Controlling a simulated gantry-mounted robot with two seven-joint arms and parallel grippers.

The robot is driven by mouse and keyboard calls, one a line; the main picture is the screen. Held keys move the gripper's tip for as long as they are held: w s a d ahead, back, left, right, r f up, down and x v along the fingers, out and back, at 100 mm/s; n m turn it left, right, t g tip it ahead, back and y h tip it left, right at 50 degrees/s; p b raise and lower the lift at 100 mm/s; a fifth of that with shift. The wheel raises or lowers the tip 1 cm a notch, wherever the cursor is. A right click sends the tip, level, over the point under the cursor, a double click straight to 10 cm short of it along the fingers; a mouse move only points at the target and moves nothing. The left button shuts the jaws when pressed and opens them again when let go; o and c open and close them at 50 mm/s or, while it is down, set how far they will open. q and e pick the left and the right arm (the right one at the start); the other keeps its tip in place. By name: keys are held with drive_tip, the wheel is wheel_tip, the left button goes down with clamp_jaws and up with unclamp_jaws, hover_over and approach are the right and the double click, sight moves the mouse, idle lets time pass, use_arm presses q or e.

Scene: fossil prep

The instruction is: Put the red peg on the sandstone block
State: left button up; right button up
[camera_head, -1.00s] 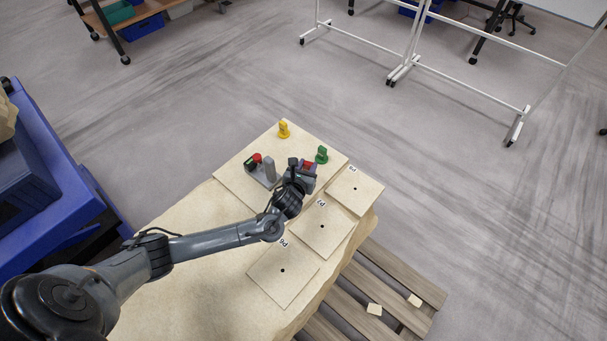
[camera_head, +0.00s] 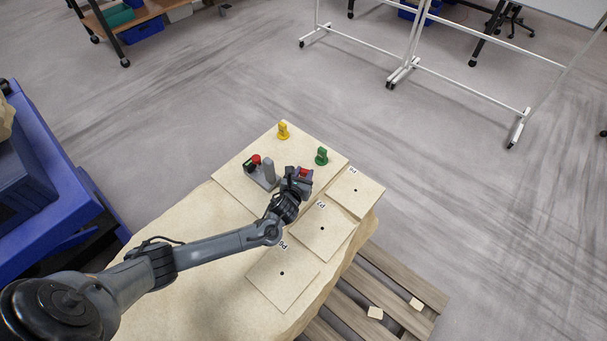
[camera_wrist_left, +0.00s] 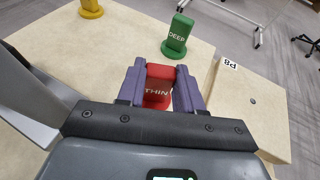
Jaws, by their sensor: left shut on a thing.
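The red peg (camera_wrist_left: 158,84), marked THIN, sits between the purple fingers of my left gripper (camera_wrist_left: 158,92), which is shut on it. In the head view the red peg (camera_head: 304,173) shows at the tip of my left gripper (camera_head: 301,180), over the right side of the pale board. The large sandstone block (camera_head: 185,240) lies beneath the arm. Whether the peg's foot touches the board cannot be told. My right gripper is not in view.
A green peg (camera_head: 321,156) marked DEEP and a yellow peg (camera_head: 283,130) stand on the board. A grey fixture (camera_head: 263,174) with a red top is left of my gripper. Plates P8 (camera_head: 371,192), P7 (camera_head: 322,245) and P6 (camera_head: 270,290) each have a dark hole.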

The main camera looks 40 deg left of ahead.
use_arm(q)
drive_tip(key=o, duration=1)
drive_tip(key=shift+f, duration=0.1)
